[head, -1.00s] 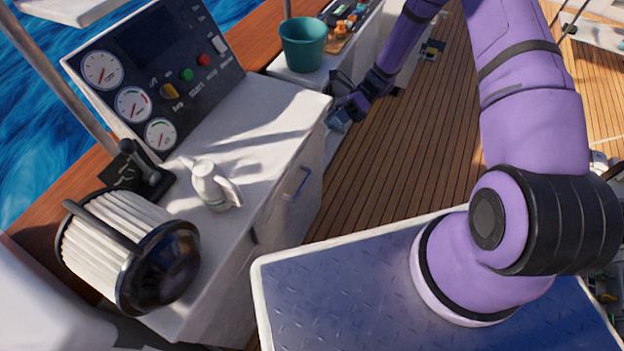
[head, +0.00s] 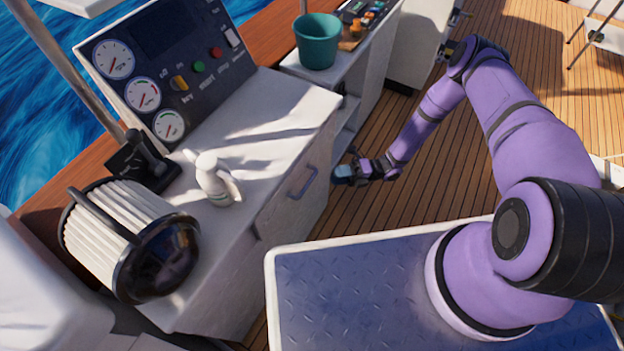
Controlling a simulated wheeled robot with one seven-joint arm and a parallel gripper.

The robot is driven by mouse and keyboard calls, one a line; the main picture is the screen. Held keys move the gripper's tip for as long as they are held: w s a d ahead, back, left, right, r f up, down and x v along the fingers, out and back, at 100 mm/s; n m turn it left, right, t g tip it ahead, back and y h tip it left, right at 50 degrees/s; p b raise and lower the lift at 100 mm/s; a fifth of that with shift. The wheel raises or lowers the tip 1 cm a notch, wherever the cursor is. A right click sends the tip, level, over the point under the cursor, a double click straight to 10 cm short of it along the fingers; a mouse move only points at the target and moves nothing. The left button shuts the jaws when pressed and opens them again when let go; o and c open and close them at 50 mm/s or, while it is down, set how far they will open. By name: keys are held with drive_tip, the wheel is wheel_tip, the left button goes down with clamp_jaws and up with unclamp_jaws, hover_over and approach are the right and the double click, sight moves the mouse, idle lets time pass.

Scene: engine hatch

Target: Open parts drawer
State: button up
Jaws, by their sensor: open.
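The parts drawer (head: 288,203) is in the front of the white console cabinet, with a blue-grey bar handle (head: 303,182) on its face. The drawer face looks flush with the cabinet. My gripper (head: 345,173) is to the right of the handle, out over the deck beside the cabinet's far corner, and apart from the handle. The gripper is open; its fingers are small and partly dark in this view. I cannot tell whether anything is between them.
A gauge panel (head: 165,75) rises behind. A teal bucket (head: 318,42) stands on the farther counter. The wooden deck (head: 440,190) is clear.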

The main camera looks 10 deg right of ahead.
sight(311, 179)
drive_tip(key=a, duration=0.3)
drive_tip(key=a+r, duration=0.1)
drive_tip(key=a, duration=0.2)
drive_tip(key=s+a, duration=0.1)
drive_tip(key=a, duration=0.2)
drive_tip(key=shift+s+a+r, duration=0.1)
drive_tip(key=shift+a+r, duration=0.05)
drive_tip(key=shift+c, duration=0.4)
clamp_jaws()
